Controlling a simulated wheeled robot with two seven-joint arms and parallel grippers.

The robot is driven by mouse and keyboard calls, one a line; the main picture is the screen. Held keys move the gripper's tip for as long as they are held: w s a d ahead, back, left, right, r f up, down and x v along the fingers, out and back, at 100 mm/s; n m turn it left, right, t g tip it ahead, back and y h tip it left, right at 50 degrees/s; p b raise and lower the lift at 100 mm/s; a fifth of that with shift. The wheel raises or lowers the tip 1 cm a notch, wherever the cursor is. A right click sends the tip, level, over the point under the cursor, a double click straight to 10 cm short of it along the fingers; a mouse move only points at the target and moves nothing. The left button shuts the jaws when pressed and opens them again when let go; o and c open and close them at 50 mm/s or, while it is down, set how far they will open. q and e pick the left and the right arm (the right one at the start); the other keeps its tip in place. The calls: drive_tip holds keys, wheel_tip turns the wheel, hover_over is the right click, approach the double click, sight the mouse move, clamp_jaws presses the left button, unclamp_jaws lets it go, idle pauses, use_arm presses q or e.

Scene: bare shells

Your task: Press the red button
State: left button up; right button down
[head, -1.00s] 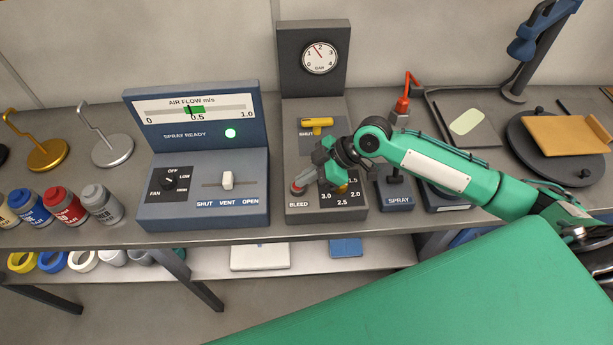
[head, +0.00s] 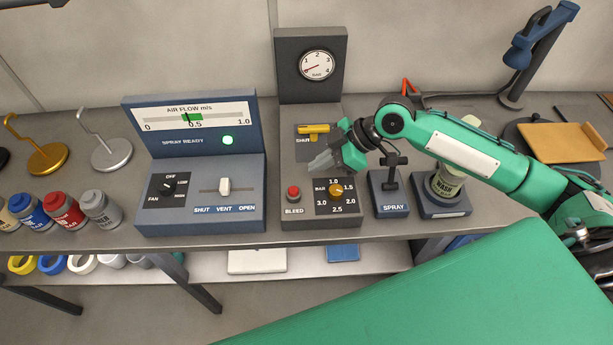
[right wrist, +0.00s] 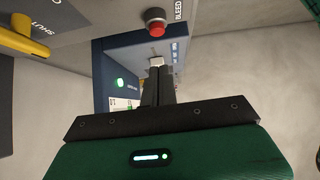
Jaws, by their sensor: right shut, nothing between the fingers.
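The red button (head: 293,192) stands on the grey panel (head: 290,215) above the label BLEED. It also shows near the top of the right wrist view (right wrist: 157,27). My right gripper (head: 318,164) is shut and empty. Its fingertips are above the panel, up and to the right of the button in the head view, apart from it. In the right wrist view the shut fingers (right wrist: 157,80) point up the picture, with the button beyond their tips. My left gripper is not in view.
On the same unit are a yellow SHUT lever (head: 313,129), an orange knob (head: 336,190) and a dial gauge (head: 317,65), its needle pointing lower left. A blue airflow console (head: 200,215) stands left.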

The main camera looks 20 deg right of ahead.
drive_tip(key=shift+b+v, duration=0.4)
drive_tip(key=shift+v, duration=1.7)
